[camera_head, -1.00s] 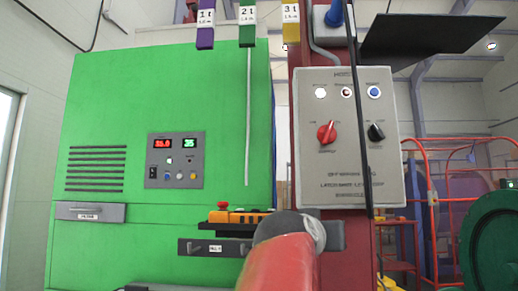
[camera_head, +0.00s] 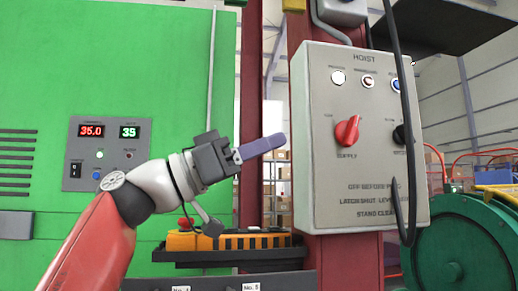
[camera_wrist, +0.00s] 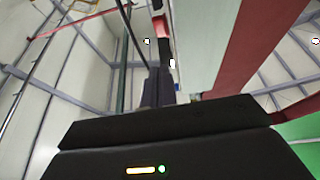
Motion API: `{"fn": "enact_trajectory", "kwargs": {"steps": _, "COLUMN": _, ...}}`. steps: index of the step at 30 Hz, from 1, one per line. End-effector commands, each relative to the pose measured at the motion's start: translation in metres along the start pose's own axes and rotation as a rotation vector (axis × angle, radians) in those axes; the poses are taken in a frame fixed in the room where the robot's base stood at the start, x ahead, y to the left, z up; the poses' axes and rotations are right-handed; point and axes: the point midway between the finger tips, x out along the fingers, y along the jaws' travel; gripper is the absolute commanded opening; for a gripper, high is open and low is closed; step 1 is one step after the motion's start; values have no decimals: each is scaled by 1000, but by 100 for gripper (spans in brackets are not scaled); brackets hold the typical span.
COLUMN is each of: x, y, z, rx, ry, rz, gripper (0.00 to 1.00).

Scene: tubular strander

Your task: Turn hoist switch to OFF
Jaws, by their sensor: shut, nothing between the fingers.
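The grey hoist box (camera_head: 330,205) is fixed to a red column, with "HOIST" printed at its top. Its red rotary switch (camera_head: 347,131) sits at the left of the panel, its pointer tilted to the upper right. A black rotary switch (camera_head: 399,134) at the right is partly hidden by a hanging black cable. My gripper (camera_head: 280,141) is shut and empty, to the left of the box and apart from it, pointing right.
The black cable (camera_head: 402,100) hangs in front of the box's right side. The green cabinet (camera_head: 100,40) fills the left. An orange-and-black unit (camera_head: 240,242) lies below my gripper. A green wheel (camera_head: 460,245) stands at the lower right.

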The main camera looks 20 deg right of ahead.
Motion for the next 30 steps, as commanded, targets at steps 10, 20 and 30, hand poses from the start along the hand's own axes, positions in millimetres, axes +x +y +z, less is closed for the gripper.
{"fn": "enact_trajectory", "kwargs": {"steps": 10, "x": 71, "y": 0, "z": 7, "rx": -2, "ry": -2, "rz": 1, "gripper": 0}}
{"fn": "enact_trajectory", "kwargs": {"steps": 20, "x": 93, "y": 0, "z": 28, "rx": 1, "ry": 0, "rz": -1, "gripper": 0}}
{"fn": "enact_trajectory", "kwargs": {"steps": 30, "x": 93, "y": 0, "z": 28, "rx": 1, "ry": 0, "rz": -2, "gripper": 0}}
